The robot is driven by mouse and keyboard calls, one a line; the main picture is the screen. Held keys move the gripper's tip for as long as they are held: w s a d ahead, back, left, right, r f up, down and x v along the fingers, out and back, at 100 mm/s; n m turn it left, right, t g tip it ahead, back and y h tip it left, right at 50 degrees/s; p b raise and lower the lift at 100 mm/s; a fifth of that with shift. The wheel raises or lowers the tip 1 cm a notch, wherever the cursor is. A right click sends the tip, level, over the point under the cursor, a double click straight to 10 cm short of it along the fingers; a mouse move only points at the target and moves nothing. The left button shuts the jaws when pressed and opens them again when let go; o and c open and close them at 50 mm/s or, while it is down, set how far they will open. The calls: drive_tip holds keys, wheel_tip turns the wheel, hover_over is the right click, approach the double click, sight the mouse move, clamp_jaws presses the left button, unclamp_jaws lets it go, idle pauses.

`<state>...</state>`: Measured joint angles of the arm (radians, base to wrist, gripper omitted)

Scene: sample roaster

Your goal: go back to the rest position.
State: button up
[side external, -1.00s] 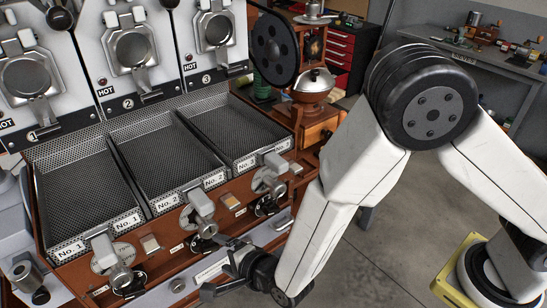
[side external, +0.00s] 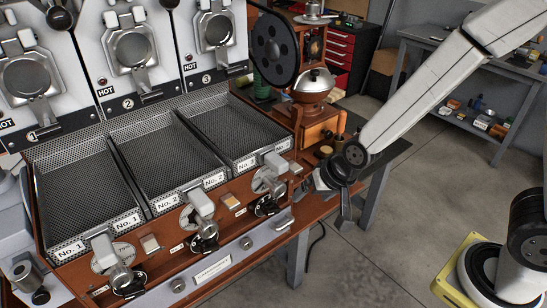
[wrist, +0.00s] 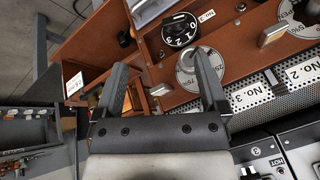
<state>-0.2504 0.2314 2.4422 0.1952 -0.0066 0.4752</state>
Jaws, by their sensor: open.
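My gripper (side external: 331,205) hangs in the air at the right end of the wooden roaster bench, close to the No. 3 end, with nothing between its fingers. In the wrist view my gripper (wrist: 160,62) shows two dark fingers spread wide. The sample roaster's wooden front panel (wrist: 245,32) lies beyond the fingers there. In the side view the roaster has three mesh trays, No. 1 (side external: 90,190), No. 2 (side external: 165,155) and No. 3 (side external: 237,127); no contents show in them. My gripper looks apart from the panel, though the exact gap cannot be told.
Metal levers and dials (side external: 200,213) stick out along the roaster front. A copper grinder with a black wheel (side external: 273,48) stands behind the bench's right end. A grey workbench (side external: 470,65) stands at the back right. Open floor (side external: 390,235) lies right of the roaster.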

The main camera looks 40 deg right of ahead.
drive_tip(key=s+d+r+n+g+h, duration=0.1)
drive_tip(key=s+d+r+n+g, duration=0.15)
drive_tip(key=s+d+n, duration=0.4)
wheel_tip(320, 180, up, 11)
drive_tip(key=t+y, duration=0.3)
drive_tip(key=t, duration=0.8)
hover_over(211, 233)
drive_tip(key=d, duration=0.5)
drive_tip(key=s+a+m+t+h, duration=0.2)
drive_tip(key=s+a+t+h, duration=0.1)
drive_tip(key=s+a+t, duration=0.15)
drive_tip(key=f, duration=1.7)
drive_tip(key=shift+s+a+f, duration=0.15)
drive_tip(key=shift+a+f, duration=0.1)
drive_tip(key=shift+f, duration=0.15)
drive_tip(key=shift+w, duration=3.9)
